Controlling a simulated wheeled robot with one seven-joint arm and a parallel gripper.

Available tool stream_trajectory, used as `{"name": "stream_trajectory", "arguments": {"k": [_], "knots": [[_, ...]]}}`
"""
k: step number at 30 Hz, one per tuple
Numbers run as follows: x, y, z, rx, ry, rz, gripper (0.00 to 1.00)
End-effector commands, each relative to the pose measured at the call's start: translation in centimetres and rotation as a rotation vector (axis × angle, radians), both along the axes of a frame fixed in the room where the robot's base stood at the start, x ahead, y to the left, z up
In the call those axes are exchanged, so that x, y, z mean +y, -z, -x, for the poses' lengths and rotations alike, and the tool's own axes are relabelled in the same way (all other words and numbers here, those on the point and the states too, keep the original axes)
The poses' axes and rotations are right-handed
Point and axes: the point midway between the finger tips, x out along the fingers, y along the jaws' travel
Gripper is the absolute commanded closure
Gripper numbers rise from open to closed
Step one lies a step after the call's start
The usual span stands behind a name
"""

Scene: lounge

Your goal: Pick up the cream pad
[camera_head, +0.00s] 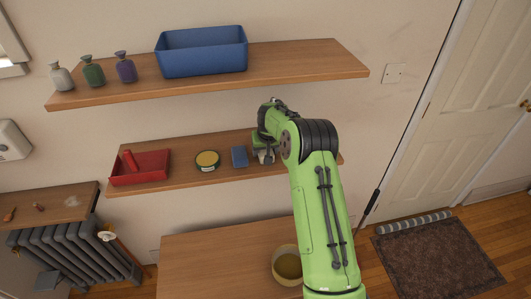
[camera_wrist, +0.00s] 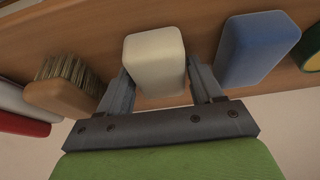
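The cream pad (camera_wrist: 155,52) is a pale rounded block on the wooden shelf (camera_wrist: 208,28), in the middle of the wrist view. My gripper (camera_wrist: 158,74) is open, with one finger at each side of the pad's near end. The pad lies between the fingers, and I cannot tell whether either finger touches it. In the head view my gripper (camera_head: 264,154) is at the middle shelf (camera_head: 210,181), partly behind my arm, and the pad is mostly hidden there.
A blue pad (camera_wrist: 253,48) lies close to the right finger, and a wooden brush (camera_wrist: 62,98) close to the left one. A round yellow-topped tin (camera_head: 207,159) and a red tray (camera_head: 140,170) stand farther left on the shelf in the head view. An upper shelf (camera_head: 300,66) overhangs.

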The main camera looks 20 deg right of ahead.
Motion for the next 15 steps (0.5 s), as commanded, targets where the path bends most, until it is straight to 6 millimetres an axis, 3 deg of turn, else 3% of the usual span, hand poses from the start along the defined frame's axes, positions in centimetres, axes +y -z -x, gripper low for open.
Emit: {"name": "stream_trajectory", "arguments": {"k": [1,6,15], "knots": [[0.00,0.00,0.01,0.000,0.000,0.000,0.42],[0.00,0.02,0.02,0.001,0.000,0.000,0.69],[0.01,-0.24,0.02,0.001,0.000,0.000,0.71]]}}
